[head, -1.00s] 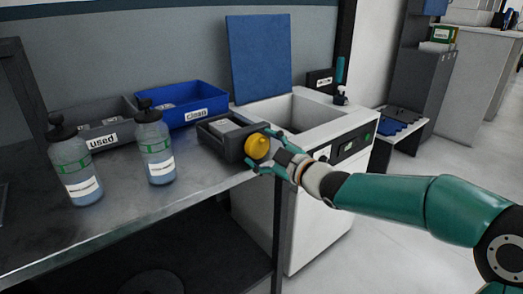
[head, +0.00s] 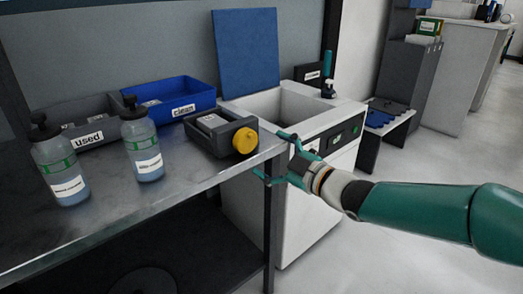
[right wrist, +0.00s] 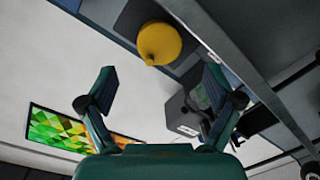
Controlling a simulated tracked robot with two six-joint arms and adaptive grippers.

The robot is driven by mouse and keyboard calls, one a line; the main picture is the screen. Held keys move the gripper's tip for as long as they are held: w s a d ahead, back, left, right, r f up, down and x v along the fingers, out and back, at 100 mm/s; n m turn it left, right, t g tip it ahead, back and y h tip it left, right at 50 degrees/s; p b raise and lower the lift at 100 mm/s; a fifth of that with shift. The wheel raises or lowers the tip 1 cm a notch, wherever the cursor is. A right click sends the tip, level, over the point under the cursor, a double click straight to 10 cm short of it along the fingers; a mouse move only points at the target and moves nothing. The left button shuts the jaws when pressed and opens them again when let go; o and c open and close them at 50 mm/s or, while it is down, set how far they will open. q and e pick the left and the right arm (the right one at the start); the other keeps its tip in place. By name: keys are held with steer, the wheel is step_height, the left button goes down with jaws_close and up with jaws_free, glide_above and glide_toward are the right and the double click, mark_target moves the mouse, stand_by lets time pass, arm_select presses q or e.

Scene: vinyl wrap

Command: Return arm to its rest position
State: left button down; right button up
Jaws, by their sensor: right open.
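My right gripper (head: 272,158) is open and empty, just off the front right corner of the bench, its arm coming in from the right. Both of its spread fingers show in the right wrist view (right wrist: 160,88), with nothing between them. Near it, apart from the fingers, is a yellow round knob (head: 245,141) on the front of a dark grey box device (head: 213,139) on the bench. The knob also shows beyond the fingertips in the right wrist view (right wrist: 159,43). My left gripper is not in view.
Two spray-type bottles (head: 60,165) (head: 143,150) stand on the metal bench (head: 110,210). Behind them are a grey "used" bin (head: 103,134) and a blue "clean" bin (head: 200,95). A white machine with an open basin and raised blue lid (head: 247,52) stands right of the bench.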

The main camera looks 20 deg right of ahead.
steer(key=shift+s+d, duration=0.1)
steer(key=shift+s, duration=0.3)
steer(key=s+a+f+m+g, duration=0.1)
steer(key=a+f+m+g, duration=0.15)
steer(key=f, duration=0.85)
steer(key=s+a+f+m+g, duration=0.1)
steer(key=s+a+f+g, duration=0.15)
steer(key=f, duration=0.85)
steer(key=s+a+f+m+g, duration=0.1)
steer(key=a+f+m+g, duration=0.15)
steer(key=f, duration=0.85)
steer(key=s+a+f+m+g+h, duration=0.15)
steer(key=s+f+m+g, duration=0.25)
steer(key=s+f, duration=0.65)
steer(key=s+a+f+m+g+h, duration=0.15)
steer(key=s+f+m+g, duration=0.45)
steer(key=s, duration=0.7)
step_height(320, 180, up, 30)
steer(key=n+t+p, duration=0.1)
steer(key=p, duration=2.9)
steer(key=shift+w+t, duration=0.35)
steer(key=shift+w, duration=0.1)
